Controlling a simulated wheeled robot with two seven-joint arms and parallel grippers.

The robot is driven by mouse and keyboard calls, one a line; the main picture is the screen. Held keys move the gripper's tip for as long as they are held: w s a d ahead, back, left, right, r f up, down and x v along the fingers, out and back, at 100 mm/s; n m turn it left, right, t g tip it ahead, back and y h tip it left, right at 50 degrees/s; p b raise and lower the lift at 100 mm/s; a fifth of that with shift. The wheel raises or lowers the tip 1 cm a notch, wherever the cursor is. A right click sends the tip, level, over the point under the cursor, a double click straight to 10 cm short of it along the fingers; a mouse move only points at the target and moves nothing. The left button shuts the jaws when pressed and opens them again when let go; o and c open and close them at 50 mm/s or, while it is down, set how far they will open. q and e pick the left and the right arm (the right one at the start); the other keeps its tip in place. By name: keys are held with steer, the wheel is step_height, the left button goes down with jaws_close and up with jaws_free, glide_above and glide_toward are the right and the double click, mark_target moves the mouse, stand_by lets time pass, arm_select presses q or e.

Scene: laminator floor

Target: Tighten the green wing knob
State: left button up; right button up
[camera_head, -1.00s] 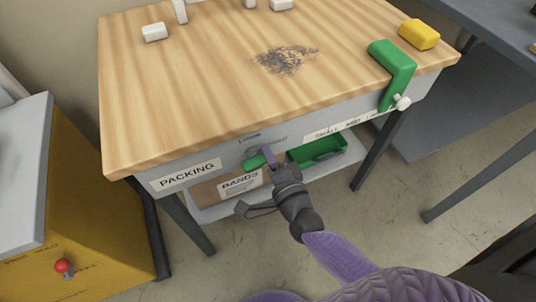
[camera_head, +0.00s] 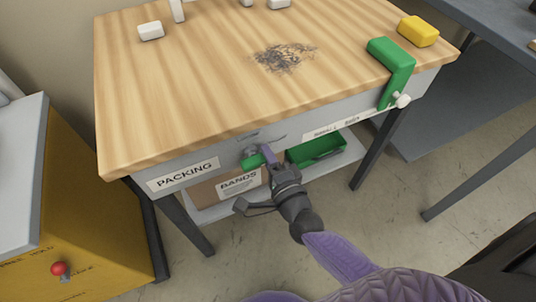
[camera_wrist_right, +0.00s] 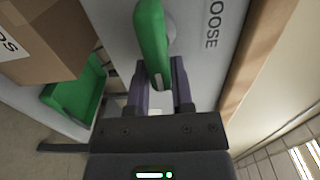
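The green wing knob (camera_head: 252,162) sits on the grey front apron of the wooden-topped packing table, above the "BANDS" box. In the right wrist view its long green wing (camera_wrist_right: 152,42) runs down between the two purple fingers. My right gripper (camera_head: 268,155) reaches up to the knob from the front. Its fingers (camera_wrist_right: 160,80) lie on either side of the wing and seem closed against it; the exact contact is partly hidden. Letters ending in "OOSE" are printed beside the knob. My left gripper is not in view.
Under the tabletop are a cardboard "BANDS" box (camera_head: 230,186) and a green bin (camera_head: 316,150) on a shelf. A green bracket (camera_head: 393,68) clamps the table's right corner, near a yellow block (camera_head: 418,31). A yellow cabinet with a red-tipped lever (camera_head: 59,268) stands left.

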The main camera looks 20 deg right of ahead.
steer(key=o, duration=0.4)
steer(key=shift+c, duration=0.2)
arm_select(q)
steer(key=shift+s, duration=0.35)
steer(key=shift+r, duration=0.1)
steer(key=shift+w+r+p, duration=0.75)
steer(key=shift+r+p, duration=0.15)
steer(key=shift+p, duration=0.2)
arm_select(e)
steer(key=s, duration=1)
steer(key=shift+d, duration=0.2)
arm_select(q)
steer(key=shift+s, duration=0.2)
